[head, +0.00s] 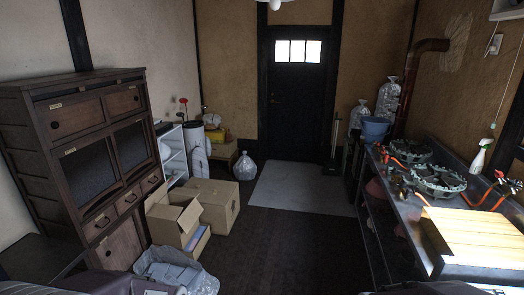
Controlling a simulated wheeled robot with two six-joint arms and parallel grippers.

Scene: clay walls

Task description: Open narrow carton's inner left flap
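An open brown cardboard carton (171,229) stands on the floor left of centre, in front of the dark wooden cabinet. Flaps stand up at its top left (157,197) and at its right (188,214). I cannot tell which of them is the inner left flap. Something pale bluish shows low at its right side. A wider carton (214,200) stands right behind it and looks shut on top. I cannot make out either of my grippers in the head view.
A clear plastic bag (176,270) lies on the floor in front of the open carton. A dark wooden cabinet (92,150) stands at the left. A counter with stove burners (436,178) runs along the right.

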